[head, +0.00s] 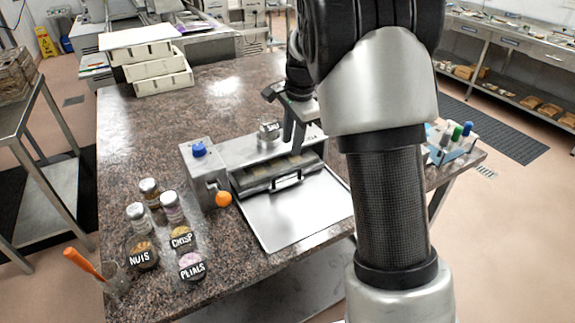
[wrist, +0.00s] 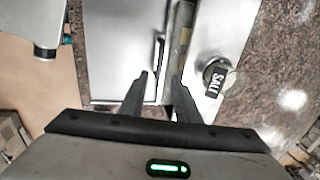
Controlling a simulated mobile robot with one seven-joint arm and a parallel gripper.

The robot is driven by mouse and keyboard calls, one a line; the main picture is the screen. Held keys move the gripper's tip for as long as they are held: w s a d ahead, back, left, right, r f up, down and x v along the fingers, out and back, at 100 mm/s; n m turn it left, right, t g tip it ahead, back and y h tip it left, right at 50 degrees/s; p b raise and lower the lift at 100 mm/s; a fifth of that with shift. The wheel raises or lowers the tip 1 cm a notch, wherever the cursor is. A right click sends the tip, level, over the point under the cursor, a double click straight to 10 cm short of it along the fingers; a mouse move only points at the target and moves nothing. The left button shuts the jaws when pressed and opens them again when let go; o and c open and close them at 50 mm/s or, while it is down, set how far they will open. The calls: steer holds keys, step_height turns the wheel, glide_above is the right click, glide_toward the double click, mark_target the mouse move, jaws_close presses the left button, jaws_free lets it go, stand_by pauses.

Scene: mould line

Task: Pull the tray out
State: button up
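The tray (head: 246,187) sits in the slot of a low grey metal machine (head: 240,150) on the stone counter. My gripper (head: 294,135) is above the machine's top, behind the handle in the head view. In the wrist view my gripper (wrist: 161,76) has its two fingers apart with nothing held.
A flat metal plate (head: 295,220) lies clear before the slot. A jar labelled SALT (head: 268,132) stands on the machine. An orange ball (head: 223,199) and blue knob (head: 199,150) are at its left end. Several jars (head: 142,252) stand left; a bottle rack (head: 450,145) is right.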

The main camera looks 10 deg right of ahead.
mark_target(287, 172)
steer(key=f, duration=0.3)
steer(key=w+f, duration=0.1)
steer(key=f, duration=0.3)
steer(key=w+f, duration=0.1)
steer(key=f, duration=0.3)
steer(key=shift+a, duration=0.35)
jaws_close()
